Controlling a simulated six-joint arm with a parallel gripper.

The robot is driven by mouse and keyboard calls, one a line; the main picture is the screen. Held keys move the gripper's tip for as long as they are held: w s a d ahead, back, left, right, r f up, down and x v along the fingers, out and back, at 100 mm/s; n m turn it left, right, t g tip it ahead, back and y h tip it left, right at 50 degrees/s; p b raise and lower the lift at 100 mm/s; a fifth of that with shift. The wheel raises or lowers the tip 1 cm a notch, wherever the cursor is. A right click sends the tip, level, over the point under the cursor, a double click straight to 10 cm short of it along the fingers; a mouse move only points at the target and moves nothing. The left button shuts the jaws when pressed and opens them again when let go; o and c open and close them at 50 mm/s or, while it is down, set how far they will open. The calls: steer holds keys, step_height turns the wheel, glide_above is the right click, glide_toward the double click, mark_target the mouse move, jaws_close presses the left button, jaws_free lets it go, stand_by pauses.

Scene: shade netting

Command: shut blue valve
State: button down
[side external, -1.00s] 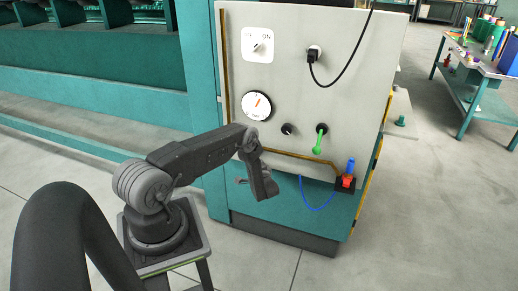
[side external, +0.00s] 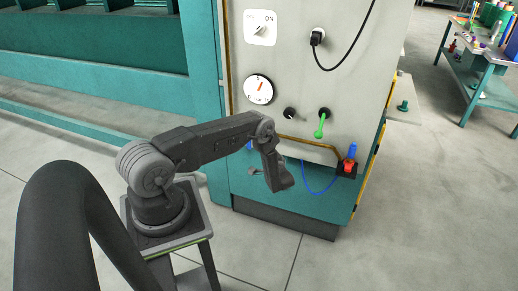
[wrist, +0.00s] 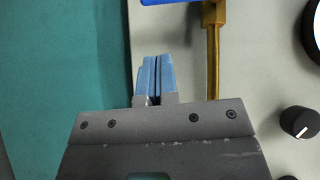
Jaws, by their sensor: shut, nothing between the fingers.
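A blue part, which looks like the handle of the blue valve, shows at the top edge of the wrist view (wrist: 178,2), beside a brass fitting on a brass pipe (wrist: 213,60). Only its lower edge is in that view. In the side view a small blue bit (side external: 250,145) peeks out by my forearm; the rest is hidden. My gripper (side external: 284,185) hangs down in front of the cabinet. In the wrist view my gripper (wrist: 155,60) has its blue-padded fingers together and empty, pointing towards the blue part with a gap between.
The grey panel (side external: 300,70) carries a switch (side external: 260,27), a gauge (side external: 258,90), a black knob (side external: 290,114), a green lever (side external: 320,124) and a black plug (side external: 317,38). A blue and red fitting (side external: 349,160) sits at its lower right.

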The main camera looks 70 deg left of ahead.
steer(key=d, duration=0.7)
steer(key=shift+d, duration=0.25)
